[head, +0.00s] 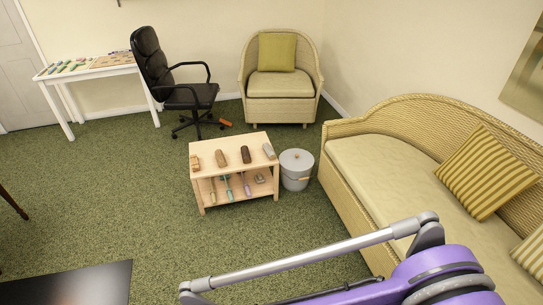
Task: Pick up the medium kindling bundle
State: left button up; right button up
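A low wooden two-tier table (234,147) stands on the carpet near the middle of the head view. On its top lie a small tan-orange bundle-like piece (195,162), a brown block (220,158), a dark brown block (246,154) and a grey-brown block (269,151). I cannot tell which of these, if any, is the medium kindling bundle; they are small in the picture. Its lower shelf holds several small items, some with teal parts. A purple and silver arm of mine crosses the lower right. Neither of my grippers is in view.
A grey lidded bucket (296,169) stands right of the table, close to the wicker sofa (375,160). A wicker armchair (281,90), black office chair (180,94) and white table (88,69) stand behind. A dark surface (68,285) fills the lower left. Carpet left of the table is clear.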

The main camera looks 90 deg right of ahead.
aim_at(195, 160)
jog(key=z, duration=2.9)
